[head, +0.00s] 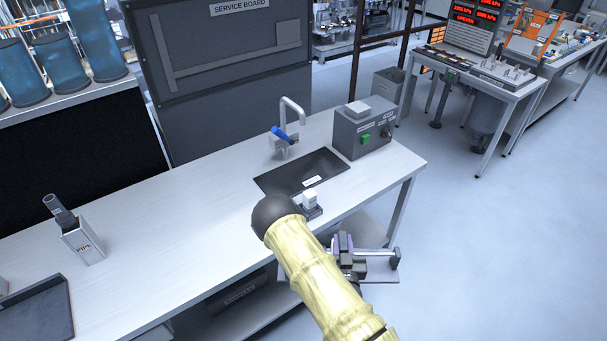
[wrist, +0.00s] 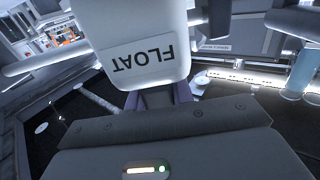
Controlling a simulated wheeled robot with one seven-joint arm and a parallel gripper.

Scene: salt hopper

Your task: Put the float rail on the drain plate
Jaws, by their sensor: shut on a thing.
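My gripper (head: 346,246) is shut on the float rail (head: 378,259) beyond the front edge of the bench, right of my forearm. The rail has a pale body with bars to the sides and a dark end piece. In the wrist view my gripper (wrist: 160,96) holds the pale float rail (wrist: 140,50), whose label reads FLOAT upside down. The arm partly hides the grip in the head view. A dark rectangular panel (head: 285,178) in the bench top, below the tap, looks like the drain plate; its small white label is unreadable. The rail is apart from it.
A small white block on a dark base (head: 310,202) stands at the panel's front edge. A tap with a blue handle (head: 286,135) rises behind the panel. A grey control box (head: 365,130) stands to its right. A PIPE holder (head: 82,243) stands left; the bench between is clear.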

